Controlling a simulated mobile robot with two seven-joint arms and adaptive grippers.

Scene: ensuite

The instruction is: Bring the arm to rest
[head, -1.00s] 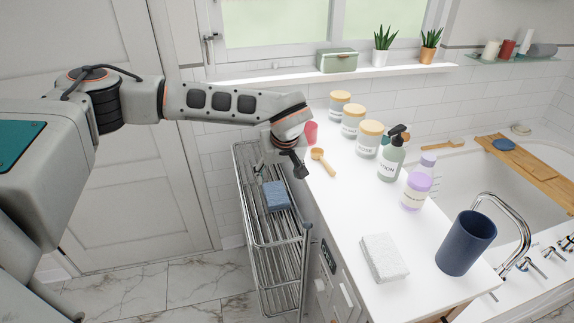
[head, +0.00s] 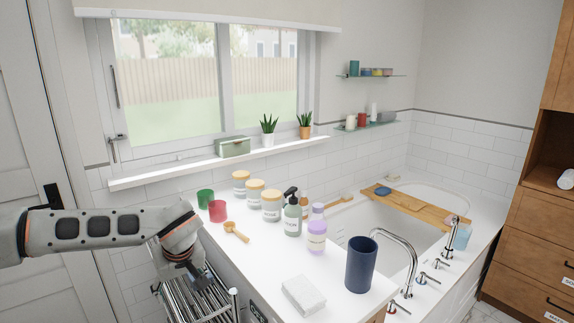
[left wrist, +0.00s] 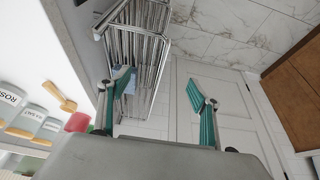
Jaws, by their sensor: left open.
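My left arm comes in from the left in the head view. Its gripper (head: 192,272) hangs over the metal wire rack (head: 205,303), beside the left edge of the white counter (head: 262,262). In the left wrist view the two teal-padded fingers of the left gripper (left wrist: 160,84) stand wide apart, with nothing held between them. The rack (left wrist: 150,45) shows beyond them, with part of a blue item (left wrist: 131,84) behind one finger. My right gripper is in neither view.
Near the gripper on the counter are a red cup (head: 217,211), a green cup (head: 204,198) and a wooden scoop (head: 236,231). Marble floor (left wrist: 235,35) lies beside the rack.

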